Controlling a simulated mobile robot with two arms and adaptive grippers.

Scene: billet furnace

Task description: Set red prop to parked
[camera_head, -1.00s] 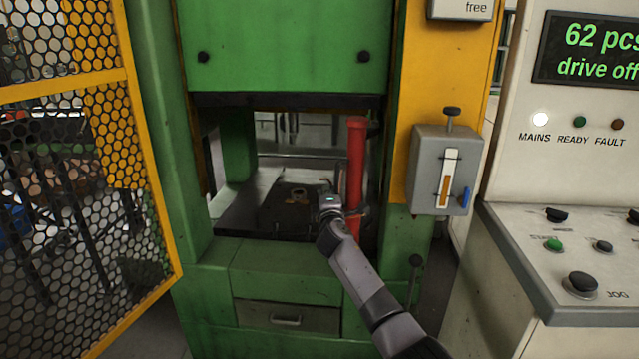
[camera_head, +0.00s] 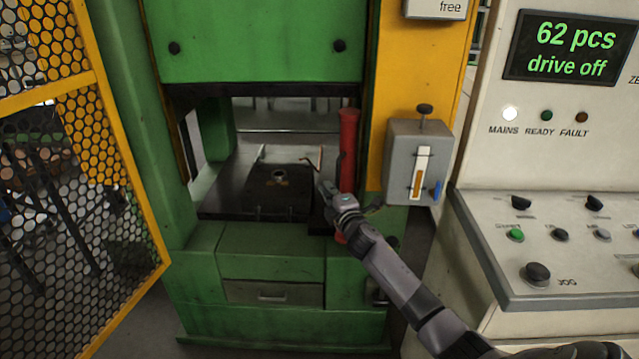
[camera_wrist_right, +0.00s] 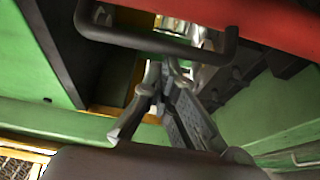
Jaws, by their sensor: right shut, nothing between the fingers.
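The red prop (camera_head: 349,145) is an upright red post at the right side of the green press opening, between the bed and the upper ram. A dark bar handle (camera_wrist_right: 155,40) crosses the top of the right wrist view, joined to the red prop (camera_wrist_right: 290,25). My right gripper (camera_head: 326,190) is at the lower part of the prop and covers some of it. In the wrist view its fingers (camera_wrist_right: 160,75) are together, beneath the handle, and hold nothing. Whether they touch the handle I cannot tell. My left gripper is not in view.
The press bed (camera_head: 235,195) is dark and holds a small round fitting (camera_head: 278,175). A yellow mesh guard (camera_head: 75,190) stands open at left. A grey box with a slot (camera_head: 419,160) is on the yellow column. The control console (camera_head: 560,250) reads "drive off".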

